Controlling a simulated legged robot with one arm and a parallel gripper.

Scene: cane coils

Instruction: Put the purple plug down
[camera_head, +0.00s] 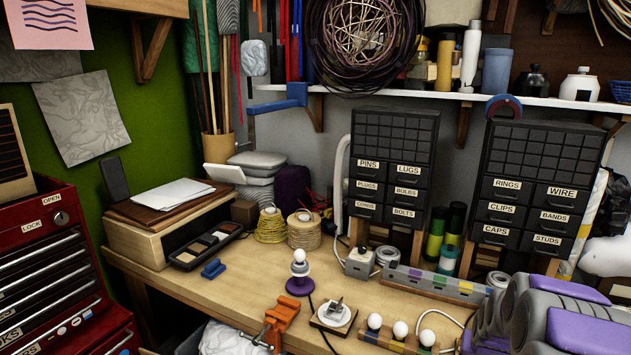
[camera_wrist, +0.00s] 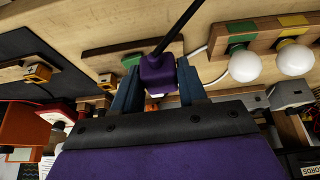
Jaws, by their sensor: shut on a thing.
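The purple plug (camera_wrist: 158,74) is a small purple block with a black cable running up from it in the wrist view. My gripper (camera_wrist: 157,84) has its blue fingers shut on the plug, one on each side. Wooden worktop shows behind the plug, but I cannot tell whether the plug touches it. In the head view my arm enters at the lower right; the gripper and held plug are not visible there.
White bulbs (camera_head: 400,330) stand in a wooden rack. A purple-based lamp (camera_head: 300,283), a round white socket (camera_head: 333,314) and an orange vise (camera_head: 283,316) stand on the bench (camera_head: 228,290). Labelled drawer cabinets (camera_head: 393,165) stand behind. Bare bench shows left of the lamp.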

